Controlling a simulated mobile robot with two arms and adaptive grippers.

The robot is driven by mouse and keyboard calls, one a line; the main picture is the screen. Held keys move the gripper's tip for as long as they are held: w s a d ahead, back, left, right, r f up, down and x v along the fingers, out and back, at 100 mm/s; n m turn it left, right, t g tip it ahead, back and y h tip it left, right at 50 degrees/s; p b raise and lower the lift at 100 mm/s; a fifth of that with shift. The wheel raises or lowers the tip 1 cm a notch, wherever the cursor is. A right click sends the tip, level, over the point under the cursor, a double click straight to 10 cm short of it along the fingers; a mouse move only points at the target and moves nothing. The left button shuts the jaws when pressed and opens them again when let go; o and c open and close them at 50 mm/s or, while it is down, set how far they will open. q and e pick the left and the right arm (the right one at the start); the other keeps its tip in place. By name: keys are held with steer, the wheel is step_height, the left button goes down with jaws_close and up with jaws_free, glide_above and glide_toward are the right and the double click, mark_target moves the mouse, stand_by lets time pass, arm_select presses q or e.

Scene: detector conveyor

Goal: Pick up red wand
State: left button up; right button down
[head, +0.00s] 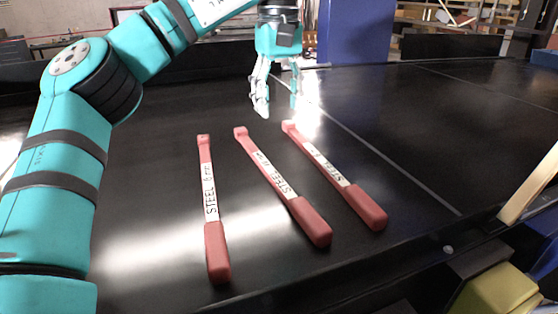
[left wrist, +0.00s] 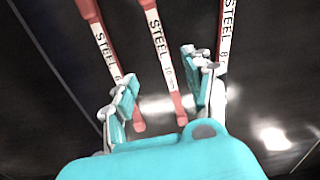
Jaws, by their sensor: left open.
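Three red wands with white STEEL labels lie apart on the black conveyor: a left wand (head: 213,215), a middle wand (head: 283,189) and a right wand (head: 337,178). Their thick ends point toward the front. My left gripper (head: 277,108) is open and empty, above the belt just beyond the thin ends of the middle and right wands. In the left wrist view, the open fingers (left wrist: 160,90) stand on either side of the middle wand (left wrist: 161,50), with one outer wand (left wrist: 97,40) at the left and another (left wrist: 226,35) at the right. My right gripper is not in view.
The black conveyor belt (head: 150,225) is bare around the wands, with a pale line (head: 385,155) to their right. A blue column (head: 355,30) stands at the back. A yellow object (head: 497,293) is at the front right, below the belt edge.

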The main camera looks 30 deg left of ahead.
arm_select(q)
steer(key=f, duration=0.2)
glide_above(277, 178)
step_height(277, 178, down, 9)
steer(key=shift+d+b, duration=0.1)
steer(key=shift+b, duration=0.25)
steer(key=shift+s+f, duration=0.1)
steer(key=shift+f, duration=0.45)
steer(key=shift+f+p, duration=0.25)
steer(key=shift+p, duration=0.05)
step_height(277, 178, down, 4)
steer(key=shift+r+p, duration=0.2)
steer(key=shift+p, duration=0.65)
steer(key=shift+a+f, duration=0.2)
steer(key=shift+f, duration=0.35)
steer(key=c, duration=0.9)
jaws_close()
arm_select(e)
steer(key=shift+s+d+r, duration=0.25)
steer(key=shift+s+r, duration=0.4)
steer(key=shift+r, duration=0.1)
